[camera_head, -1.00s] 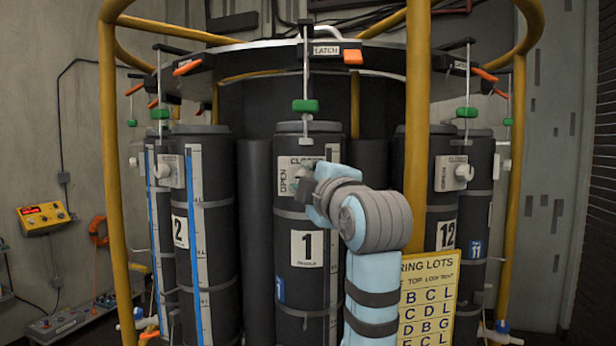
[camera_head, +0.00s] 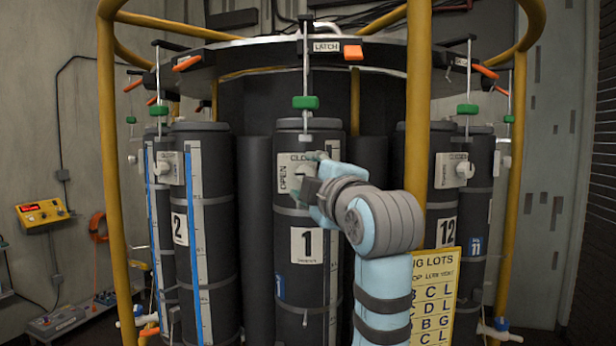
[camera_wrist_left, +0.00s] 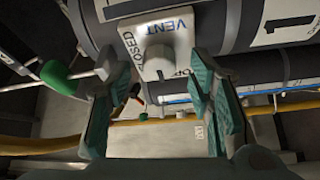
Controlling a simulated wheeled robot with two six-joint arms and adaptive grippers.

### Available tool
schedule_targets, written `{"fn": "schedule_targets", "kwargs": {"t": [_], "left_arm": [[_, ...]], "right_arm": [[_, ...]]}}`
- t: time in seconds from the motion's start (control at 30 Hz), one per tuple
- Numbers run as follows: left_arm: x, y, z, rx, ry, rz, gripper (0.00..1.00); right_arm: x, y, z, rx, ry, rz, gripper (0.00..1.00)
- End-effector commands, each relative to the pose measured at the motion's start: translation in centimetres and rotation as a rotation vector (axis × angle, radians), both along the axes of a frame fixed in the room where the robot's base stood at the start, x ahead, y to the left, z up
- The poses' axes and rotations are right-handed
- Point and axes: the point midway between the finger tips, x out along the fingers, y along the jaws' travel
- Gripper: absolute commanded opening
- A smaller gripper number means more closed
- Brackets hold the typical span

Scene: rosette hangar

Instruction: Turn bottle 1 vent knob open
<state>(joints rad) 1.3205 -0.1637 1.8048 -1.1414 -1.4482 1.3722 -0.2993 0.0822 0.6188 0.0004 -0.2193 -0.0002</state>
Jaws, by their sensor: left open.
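Bottle 1 (camera_head: 308,270) is a dark upright cylinder with a white "1" label, in the middle of the head view. Its white vent plate (camera_head: 285,160) carries the words OPEN and CLOSED. The pale vent knob (camera_wrist_left: 158,60) sits on that plate and shows clearly in the wrist view; which way it is set I cannot tell. My left gripper (camera_head: 314,172) is in front of the plate and hides part of it. In the wrist view its open fingers (camera_wrist_left: 157,85) stand on either side of the knob, seemingly short of it; contact is not visible.
Bottle 2 (camera_head: 205,275) stands to the left and bottle 12 (camera_head: 443,205) to the right. A yellow post (camera_head: 418,110) and a yellow lettered sign (camera_head: 432,295) are close to my arm. A green-handled rod (camera_head: 305,102) hangs above bottle 1.

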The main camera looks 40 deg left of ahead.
Motion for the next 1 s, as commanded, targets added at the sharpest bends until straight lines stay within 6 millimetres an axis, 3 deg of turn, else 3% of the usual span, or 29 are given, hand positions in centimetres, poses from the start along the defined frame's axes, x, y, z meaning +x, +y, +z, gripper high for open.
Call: {"fn": "schedule_targets", "kwargs": {"t": [0.2, 0.3, 0.83, 0.93, 1.0], "left_arm": [[-2.4, -4.0, -0.4, -0.003, -0.001, -0.006, 0.48], [-3.1, -4.8, -0.5, -0.002, 0.000, -0.003, 0.48], [-3.0, -4.8, -0.8, 0.001, 0.010, -0.003, 0.48], [-1.5, -4.5, -3.7, 0.019, 0.098, -0.027, 0.48], [0.4, -4.2, -8.3, 0.051, 0.230, -0.069, 0.48]], "right_arm": [[0.0, 0.1, 0.0, 0.001, 0.000, 0.000, 0.40], [0.0, 0.1, 0.0, 0.001, 0.000, 0.000, 0.40], [0.0, 0.2, 0.0, 0.003, 0.000, -0.001, 0.40], [0.0, 0.3, 0.0, 0.003, 0.000, -0.001, 0.40], [0.0, 0.3, 0.0, 0.004, 0.000, -0.001, 0.40]]}}
